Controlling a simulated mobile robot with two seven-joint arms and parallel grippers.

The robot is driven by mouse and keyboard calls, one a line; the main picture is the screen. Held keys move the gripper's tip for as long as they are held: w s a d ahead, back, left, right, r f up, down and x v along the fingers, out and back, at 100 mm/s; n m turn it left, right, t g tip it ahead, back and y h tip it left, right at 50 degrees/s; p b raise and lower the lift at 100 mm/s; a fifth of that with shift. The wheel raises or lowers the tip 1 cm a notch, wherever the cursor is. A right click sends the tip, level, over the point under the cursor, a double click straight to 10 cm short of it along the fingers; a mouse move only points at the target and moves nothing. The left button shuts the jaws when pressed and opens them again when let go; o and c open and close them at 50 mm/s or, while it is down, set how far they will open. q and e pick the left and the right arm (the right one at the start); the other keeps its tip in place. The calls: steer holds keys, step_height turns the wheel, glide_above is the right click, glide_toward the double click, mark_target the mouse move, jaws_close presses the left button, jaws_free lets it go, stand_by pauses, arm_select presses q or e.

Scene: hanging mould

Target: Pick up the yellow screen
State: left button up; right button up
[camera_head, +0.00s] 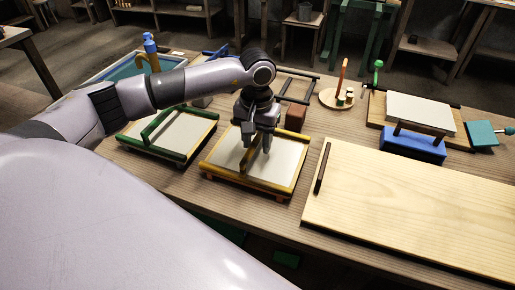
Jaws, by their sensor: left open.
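The yellow screen (225,170) lies on the table in the middle of the head view, a yellow frame with a pale sheet and a raised bar across it. My left gripper (256,148) points down over the screen, its fingers open close to the raised bar. I cannot tell whether the fingers touch the bar. The gripper and wrist hide part of the screen's middle and far edge. My right gripper is not in view.
A green screen (154,157) lies just left of the yellow one. A large pale wooden board (420,210) lies to the right. A reddish block (295,117) and a dark frame (297,86) sit behind. A blue block (412,145) stands farther right.

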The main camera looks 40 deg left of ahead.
arm_select(q)
steer(key=shift+f, duration=0.3)
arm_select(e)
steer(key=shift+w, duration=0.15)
arm_select(q)
jaws_close()
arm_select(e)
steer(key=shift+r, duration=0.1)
